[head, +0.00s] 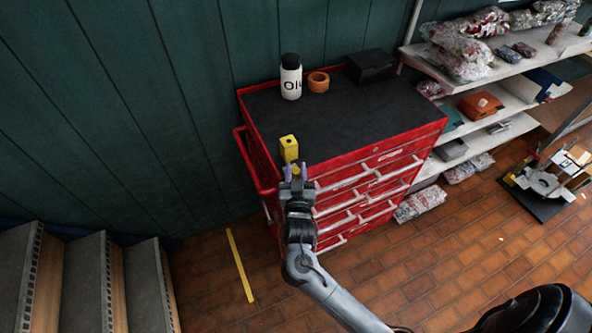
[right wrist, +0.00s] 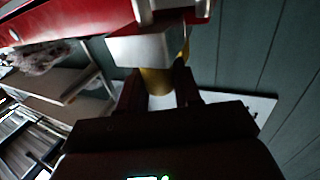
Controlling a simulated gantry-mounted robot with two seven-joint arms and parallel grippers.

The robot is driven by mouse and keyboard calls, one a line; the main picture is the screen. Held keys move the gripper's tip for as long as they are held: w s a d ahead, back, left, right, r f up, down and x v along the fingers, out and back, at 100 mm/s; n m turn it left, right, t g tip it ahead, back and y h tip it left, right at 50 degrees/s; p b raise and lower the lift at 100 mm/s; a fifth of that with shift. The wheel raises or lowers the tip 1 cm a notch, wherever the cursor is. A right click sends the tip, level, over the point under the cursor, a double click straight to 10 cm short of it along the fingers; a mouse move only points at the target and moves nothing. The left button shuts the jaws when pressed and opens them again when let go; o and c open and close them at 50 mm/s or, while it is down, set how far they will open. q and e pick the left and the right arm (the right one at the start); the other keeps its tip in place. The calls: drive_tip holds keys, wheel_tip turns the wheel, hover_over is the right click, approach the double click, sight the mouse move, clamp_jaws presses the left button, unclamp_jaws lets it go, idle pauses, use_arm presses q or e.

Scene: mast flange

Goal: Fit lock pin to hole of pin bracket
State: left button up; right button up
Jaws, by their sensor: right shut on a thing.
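My right gripper (head: 296,173) is at the front left corner of the red tool cabinet, shut on a small yellow piece that I take to be the lock pin. In the right wrist view the yellow piece (right wrist: 156,80) shows between the two dark fingers, partly hidden by a pale grey block. A yellow block (head: 289,149) with a dark spot on its top stands at the cabinet corner, just beyond the fingertips. I cannot tell whether it touches the held piece. A white bracket-like fixture (head: 543,182) on a dark base, possibly the pin bracket, is at the far right. My left gripper is not in view.
The red cabinet (head: 350,170) has a dark top with a white bottle (head: 291,78), an orange ring (head: 318,82) and a black box (head: 371,66). Shelves (head: 500,70) with bagged goods stand to the right. Steps (head: 80,280) are at lower left. The tiled floor between is mostly clear.

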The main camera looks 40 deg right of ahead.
drive_tip(key=shift+f, duration=0.15)
drive_tip(key=o, duration=1.2)
drive_tip(key=shift+c, duration=0.2)
drive_tip(key=v, duration=1.1)
